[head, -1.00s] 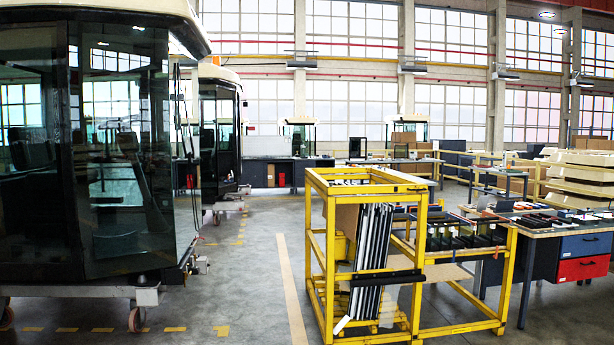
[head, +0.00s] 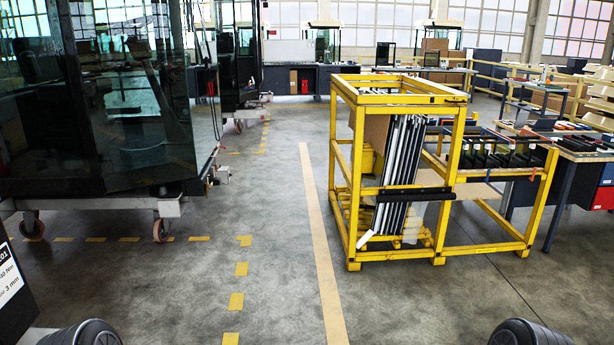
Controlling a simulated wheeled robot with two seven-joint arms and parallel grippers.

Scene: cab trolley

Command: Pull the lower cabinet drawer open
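A workbench (head: 585,155) at the right edge has a cabinet under it. Its lower drawer (head: 603,199) is red and only partly in the picture, cut off by the right edge. A blue drawer (head: 607,174) sits above it, also cut off. Whether the red drawer is fully closed cannot be made out. Neither of my grippers is in view. Two dark rounded parts at the bottom left and bottom right corners seem to be my own arms.
A yellow trolley frame (head: 457,147) holding upright panels stands between me and the workbench. A large glazed cab (head: 130,125) on a wheeled stand is at left. A sign (head: 10,278) is at the lower left edge. The floor in the middle is clear.

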